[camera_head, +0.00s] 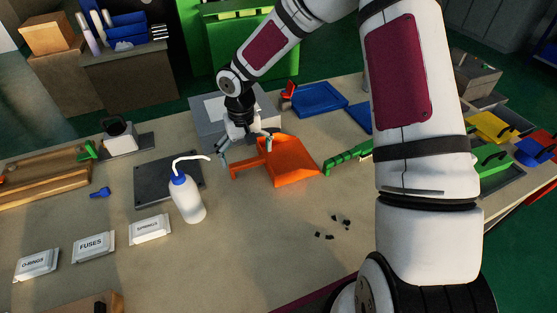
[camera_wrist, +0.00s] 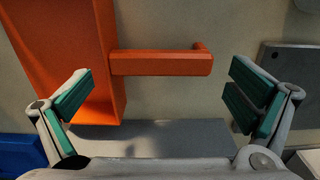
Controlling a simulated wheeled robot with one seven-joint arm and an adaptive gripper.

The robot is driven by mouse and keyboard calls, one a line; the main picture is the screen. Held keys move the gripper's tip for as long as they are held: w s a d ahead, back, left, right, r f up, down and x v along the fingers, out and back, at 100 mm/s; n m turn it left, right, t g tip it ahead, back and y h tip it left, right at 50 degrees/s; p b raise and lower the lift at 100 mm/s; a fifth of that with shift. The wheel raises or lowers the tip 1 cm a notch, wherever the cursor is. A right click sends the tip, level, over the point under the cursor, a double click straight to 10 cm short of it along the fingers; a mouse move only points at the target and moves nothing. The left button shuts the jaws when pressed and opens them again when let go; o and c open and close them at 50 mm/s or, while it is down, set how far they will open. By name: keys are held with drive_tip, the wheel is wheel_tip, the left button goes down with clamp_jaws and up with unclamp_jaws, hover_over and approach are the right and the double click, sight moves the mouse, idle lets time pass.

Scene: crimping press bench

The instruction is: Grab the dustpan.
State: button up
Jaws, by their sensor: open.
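The orange dustpan (camera_head: 291,162) lies on the bench near the middle, its handle (camera_head: 248,168) reaching left from the pan. My gripper (camera_head: 246,147) is just above and behind the handle, with its fingers spread. In the wrist view the dustpan's pan (camera_wrist: 70,50) is at the left, and its handle (camera_wrist: 160,63) runs to the right across the gap between my fingertips. My gripper (camera_wrist: 162,92) is open and empty, with the left finger close to the pan's edge and the right finger beyond the handle's end. I cannot tell whether anything touches.
A white squeeze bottle (camera_head: 187,198) stands left of the dustpan on the bench, beside a dark plate (camera_head: 160,182). A green brush (camera_head: 347,158) lies to the right. Small black scraps (camera_head: 335,222) lie in front. A grey box (camera_head: 205,118) is behind my gripper.

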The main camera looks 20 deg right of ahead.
sight(248, 162)
drive_tip(key=shift+f, duration=1.6)
drive_tip(key=c, duration=1)
